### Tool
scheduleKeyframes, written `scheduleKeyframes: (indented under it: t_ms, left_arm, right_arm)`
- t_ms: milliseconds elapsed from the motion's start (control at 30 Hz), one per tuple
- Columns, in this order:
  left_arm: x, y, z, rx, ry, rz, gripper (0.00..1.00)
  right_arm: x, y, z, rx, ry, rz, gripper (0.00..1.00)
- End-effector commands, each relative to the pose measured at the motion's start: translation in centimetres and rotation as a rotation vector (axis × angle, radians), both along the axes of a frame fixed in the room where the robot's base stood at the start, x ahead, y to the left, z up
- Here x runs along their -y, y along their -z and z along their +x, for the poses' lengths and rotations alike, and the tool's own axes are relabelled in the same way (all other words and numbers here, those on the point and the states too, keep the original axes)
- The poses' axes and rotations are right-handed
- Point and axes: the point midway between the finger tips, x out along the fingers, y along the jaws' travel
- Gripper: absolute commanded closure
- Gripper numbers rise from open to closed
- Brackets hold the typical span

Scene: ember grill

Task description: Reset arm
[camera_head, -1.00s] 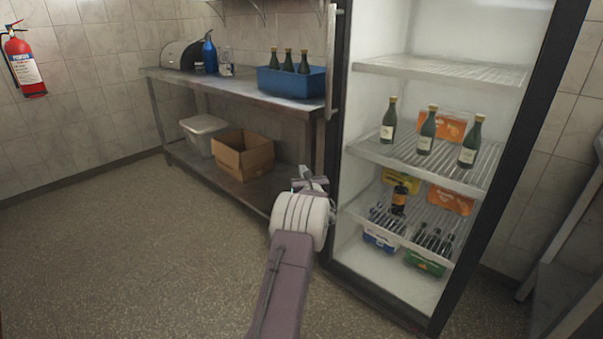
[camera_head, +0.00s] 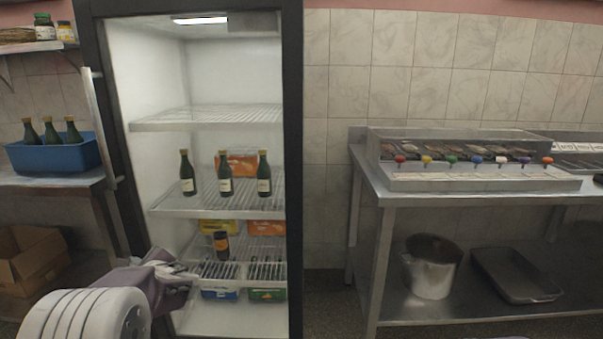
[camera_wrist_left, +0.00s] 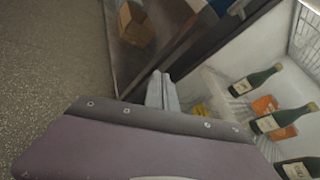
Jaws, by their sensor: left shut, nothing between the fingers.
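My left arm comes in from the lower left of the head view. Its gripper (camera_head: 186,275) is in front of the lower part of the open fridge (camera_head: 296,150). In the left wrist view the two fingers (camera_wrist_left: 162,92) lie together, shut and empty, in front of the fridge's dark frame. My right gripper is in neither view.
Three green bottles (camera_head: 225,173) stand on the fridge's middle shelf, with boxes and small bottles below. A blue crate (camera_head: 60,155) of bottles and a cardboard box (camera_head: 30,262) are at left. A grill (camera_head: 470,180) stands on a steel table at right, above a pot (camera_head: 432,268).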

Motion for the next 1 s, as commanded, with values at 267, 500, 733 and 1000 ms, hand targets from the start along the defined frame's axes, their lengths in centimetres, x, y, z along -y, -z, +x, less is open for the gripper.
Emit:
scheduleKeyframes:
  t_ms: [267, 500, 733, 1000]
  left_arm:
    - [11.9, 12.7, -15.1, 0.086, -0.481, -0.835, 1.00]
    - [20.8, 18.4, -23.7, 0.213, -1.010, -1.291, 1.00]
    - [25.2, 16.7, -25.0, 0.416, -1.406, -1.507, 1.00]
    - [25.2, 7.0, -25.0, 0.411, -1.401, -1.503, 1.00]
  right_arm:
    - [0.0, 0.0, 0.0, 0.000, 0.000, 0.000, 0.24]
    - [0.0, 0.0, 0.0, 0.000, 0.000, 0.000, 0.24]
    - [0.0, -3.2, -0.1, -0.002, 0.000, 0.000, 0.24]
    - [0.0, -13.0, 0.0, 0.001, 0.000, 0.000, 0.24]
